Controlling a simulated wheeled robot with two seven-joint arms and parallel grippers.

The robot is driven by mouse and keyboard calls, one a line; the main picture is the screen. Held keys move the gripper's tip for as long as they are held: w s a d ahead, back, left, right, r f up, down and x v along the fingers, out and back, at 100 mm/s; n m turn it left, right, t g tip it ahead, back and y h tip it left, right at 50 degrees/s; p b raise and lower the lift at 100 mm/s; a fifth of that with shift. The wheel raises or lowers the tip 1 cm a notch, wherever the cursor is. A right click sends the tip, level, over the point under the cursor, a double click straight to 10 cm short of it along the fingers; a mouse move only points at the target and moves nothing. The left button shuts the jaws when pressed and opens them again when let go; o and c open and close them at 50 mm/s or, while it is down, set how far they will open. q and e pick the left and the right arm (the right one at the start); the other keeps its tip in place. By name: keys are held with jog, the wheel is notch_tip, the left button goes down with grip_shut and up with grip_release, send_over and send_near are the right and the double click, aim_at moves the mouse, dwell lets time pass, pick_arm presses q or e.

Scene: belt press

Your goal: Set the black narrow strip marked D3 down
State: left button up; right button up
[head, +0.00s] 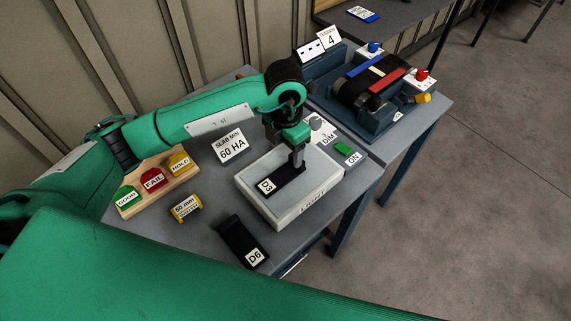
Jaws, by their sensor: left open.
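The black narrow strip marked D3 (284,187) lies on the pale top of the light box (317,193), its white D3 label toward the left end. My left gripper (297,165) is over the strip's far right end, pointing down, with its jaws open. The fingertips are very close to the strip; whether they touch it I cannot tell. The gripper hides part of that end. My right gripper is not in view.
A black strip marked D6 (240,240) lies left of the light box. A yellow 50 mm block (186,208), a wooden rack (157,188) with green, red and yellow pieces, and a 60 HA sign (230,146) stand on the table. The belt press (377,88) is behind right.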

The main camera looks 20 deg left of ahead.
pick_arm(q)
jog(key=shift+r+b, duration=0.35)
jog(key=shift+r, duration=1.45)
